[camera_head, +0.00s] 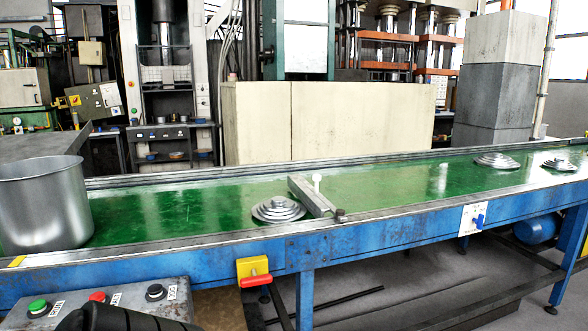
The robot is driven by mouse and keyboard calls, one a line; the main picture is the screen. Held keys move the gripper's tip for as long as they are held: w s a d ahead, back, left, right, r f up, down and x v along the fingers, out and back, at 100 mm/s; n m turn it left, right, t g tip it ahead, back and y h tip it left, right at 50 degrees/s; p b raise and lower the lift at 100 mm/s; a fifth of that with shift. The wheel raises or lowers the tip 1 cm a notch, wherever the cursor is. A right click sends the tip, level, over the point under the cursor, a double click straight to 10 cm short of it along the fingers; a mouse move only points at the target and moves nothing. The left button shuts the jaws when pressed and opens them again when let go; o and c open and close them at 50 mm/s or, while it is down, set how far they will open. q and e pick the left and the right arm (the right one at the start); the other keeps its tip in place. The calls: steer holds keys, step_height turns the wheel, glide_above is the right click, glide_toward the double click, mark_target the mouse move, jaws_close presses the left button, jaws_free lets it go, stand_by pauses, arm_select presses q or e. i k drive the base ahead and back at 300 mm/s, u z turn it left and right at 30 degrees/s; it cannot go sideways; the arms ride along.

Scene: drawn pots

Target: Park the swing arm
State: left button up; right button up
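A grey metal bar (313,196), which looks like the swing arm, lies at a slant over the green conveyor belt (180,207), reaching from mid-belt to the front rail. A white knob (317,182) stands up from it, and a dark fitting sits at its near end. A stack of stepped metal discs (278,209) lies close to its left side; I cannot tell if they touch. A dark part at the bottom left edge seems to be mine. No gripper fingers show in view.
A large metal pot (42,205) stands at the belt's left end. More disc stacks (497,161) (559,165) lie to the right. A button box (100,303) and a yellow box with a red handle (254,272) are in front. The belt between bar and right-hand discs is clear.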

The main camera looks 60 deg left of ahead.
mark_target(317, 204)
steer(key=u, duration=1.1)
steer(key=i, duration=1.2)
steer(key=u, duration=1.3)
